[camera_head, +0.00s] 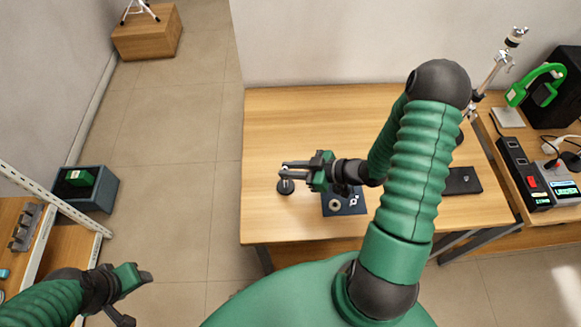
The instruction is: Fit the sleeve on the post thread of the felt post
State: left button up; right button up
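A small round dark base, which looks like the felt post (286,187), stands on the wooden table toward its left edge. My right gripper (285,170) is directly over it, its fingers pointing left and covering the upper part of the post. A small pale spot shows at the fingertips. I cannot tell whether it is the sleeve or the post's top, or whether the fingers grip it. The sleeve is not clearly seen. My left gripper (136,297) is open and empty at the lower left, away from the table.
A dark blue pad (330,211) with a grey ring (335,204) and small pale marks lies right of the post, partly under my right arm. A black flat case (462,181) lies at the table's right. The table's back left is clear.

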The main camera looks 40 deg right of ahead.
jog(key=o, duration=0.4)
jog(key=shift+r, duration=0.1)
jog(key=shift+c, duration=0.2)
jog(key=shift+w+d, duration=0.1)
jog(key=shift+w, duration=0.15)
jog(key=v, duration=1.6)
jog(key=shift+s+d, duration=0.25)
jog(key=shift+w, duration=0.1)
jog(key=w+m+g+h, duration=0.2)
jog(key=w+m+h, duration=0.2)
jog(key=w+h, duration=0.75)
jog(key=s+a+m+g+y, duration=0.1)
jog(key=s+a+g+y, duration=0.1)
jog(key=a, duration=0.6)
jog(key=s+a+m+g+y, duration=0.2)
jog(key=s+a, duration=0.3)
jog(key=a, duration=0.4)
jog(key=shift+s+g, duration=0.4)
jog(key=shift+g, duration=0.5)
